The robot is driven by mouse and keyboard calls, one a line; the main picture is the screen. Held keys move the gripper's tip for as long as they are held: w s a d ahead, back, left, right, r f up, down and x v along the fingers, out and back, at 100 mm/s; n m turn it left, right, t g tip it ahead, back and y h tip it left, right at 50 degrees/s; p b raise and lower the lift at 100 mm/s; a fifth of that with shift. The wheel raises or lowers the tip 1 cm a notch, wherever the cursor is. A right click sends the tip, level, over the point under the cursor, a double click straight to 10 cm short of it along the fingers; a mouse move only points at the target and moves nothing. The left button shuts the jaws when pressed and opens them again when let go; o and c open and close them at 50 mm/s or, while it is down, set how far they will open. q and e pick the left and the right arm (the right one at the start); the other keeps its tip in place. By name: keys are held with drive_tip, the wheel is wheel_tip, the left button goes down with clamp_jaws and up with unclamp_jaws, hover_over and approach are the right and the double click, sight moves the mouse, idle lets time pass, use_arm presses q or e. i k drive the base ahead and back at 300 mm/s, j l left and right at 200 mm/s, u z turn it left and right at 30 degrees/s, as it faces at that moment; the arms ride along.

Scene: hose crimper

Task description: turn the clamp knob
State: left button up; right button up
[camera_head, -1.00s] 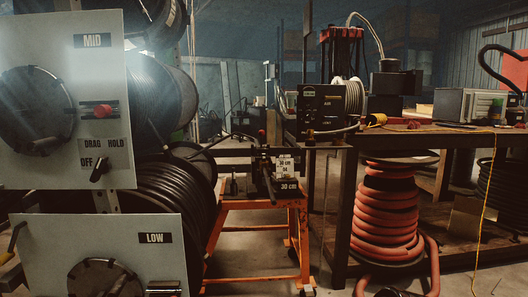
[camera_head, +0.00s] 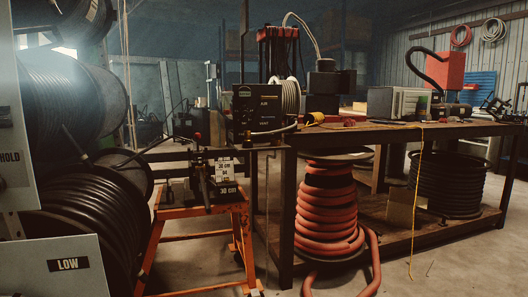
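A dark clamp-like device (camera_head: 202,170) sits on an orange metal stand (camera_head: 245,240) left of the middle, with white length labels (camera_head: 224,170) on its front. A small red knob-like tip (camera_head: 197,136) shows at its upper left. I cannot tell for sure whether this is the clamp knob. Neither of my grippers shows in this view.
Black hose reels (camera_head: 95,220) and a grey LOW panel (camera_head: 70,266) stand close at the left. A black AIR box (camera_head: 262,112) stands behind the stand. Some floor between is clear.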

sight(197, 154)
drive_tip(key=i+l+z, duration=0.25)
drive_tip(key=z, duration=0.2)
drive_tip(key=i+z, duration=0.45)
drive_tip(key=i, duration=0.05)
